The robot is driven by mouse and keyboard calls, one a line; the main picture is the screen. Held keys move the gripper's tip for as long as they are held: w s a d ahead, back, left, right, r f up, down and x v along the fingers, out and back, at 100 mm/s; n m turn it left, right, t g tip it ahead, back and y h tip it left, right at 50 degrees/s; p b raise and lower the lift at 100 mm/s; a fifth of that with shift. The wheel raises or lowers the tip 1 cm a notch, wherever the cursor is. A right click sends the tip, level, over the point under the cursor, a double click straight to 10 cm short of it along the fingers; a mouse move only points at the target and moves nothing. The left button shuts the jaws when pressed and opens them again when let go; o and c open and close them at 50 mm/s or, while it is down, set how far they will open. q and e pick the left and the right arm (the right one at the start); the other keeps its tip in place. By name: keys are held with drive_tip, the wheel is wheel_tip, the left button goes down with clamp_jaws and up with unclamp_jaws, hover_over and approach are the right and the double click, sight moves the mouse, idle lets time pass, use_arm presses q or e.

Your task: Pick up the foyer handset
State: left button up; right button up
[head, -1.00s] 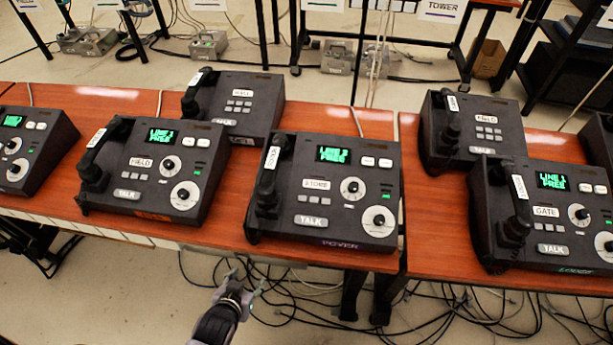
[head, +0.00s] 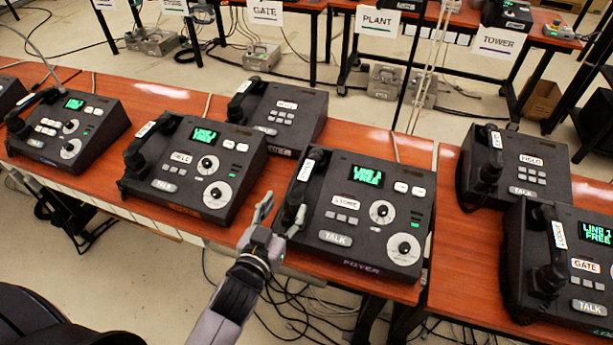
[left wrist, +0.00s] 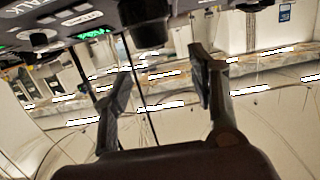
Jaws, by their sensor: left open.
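The foyer phone, a dark desk console (head: 361,266) with FOYER on its front edge, stands on the orange table in the head view. Its black handset (head: 302,187) lies along the console's left side. My left gripper (head: 281,213) is open, its fingers pointing at the lower end of the handset. One finger is left of the handset and the other overlaps its lower end in the picture; contact cannot be told. In the left wrist view, the open fingers (left wrist: 157,85) have a dark rounded end, probably the handset's (left wrist: 147,25), just beyond and between them. My right gripper is not in view.
Cables hang below the front edge. Signs for GATE, PLANT and TOWER (head: 493,44) stand at the back.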

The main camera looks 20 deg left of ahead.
use_arm(q)
drive_tip(key=p, duration=0.1)
approach(305, 172)
drive_tip(key=w, duration=0.2)
drive_tip(key=w+f, duration=0.1)
drive_tip(key=w, duration=0.1)
drive_tip(key=shift+a+f, duration=0.1)
drive_tip(key=shift+w, duration=0.35)
drive_tip(key=w, duration=0.1)
drive_tip(key=w+p, duration=0.1)
drive_tip(key=w, duration=0.1)
drive_tip(key=shift+w+d, duration=0.2)
drive_tip(key=shift+d, duration=0.1)
drive_tip(key=shift+w+f, duration=0.2)
drive_tip(key=shift+w, duration=0.35)
drive_tip(key=shift+c, duration=0.3)
drive_tip(key=shift+r, duration=0.15)
clamp_jaws()
